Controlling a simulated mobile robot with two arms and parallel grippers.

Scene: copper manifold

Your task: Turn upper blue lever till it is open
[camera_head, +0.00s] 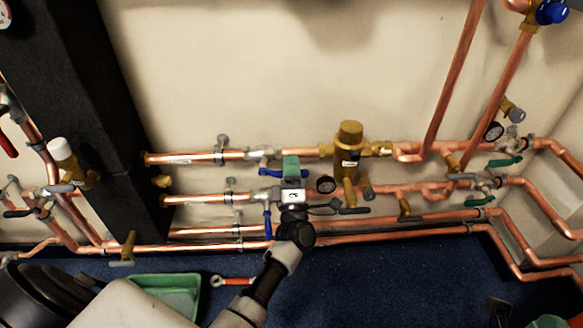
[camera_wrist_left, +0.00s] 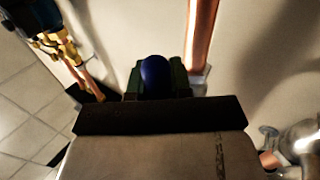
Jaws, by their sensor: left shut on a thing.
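The upper blue lever (camera_head: 269,173) is on a valve (camera_head: 263,155) in the upper copper pipe. Its visible part lies roughly along the pipe, just below it. A lower blue lever (camera_head: 267,224) hangs down from the pipe below. My right gripper is not in view.
A brass fitting (camera_head: 349,148) and a gauge (camera_head: 326,185) are close to the right of my left gripper. Black-handled valves (camera_head: 352,210) are also near. A dark column (camera_head: 88,110) stands left. A green tray (camera_head: 166,292) and red-handled tool (camera_head: 238,281) lie on the blue floor.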

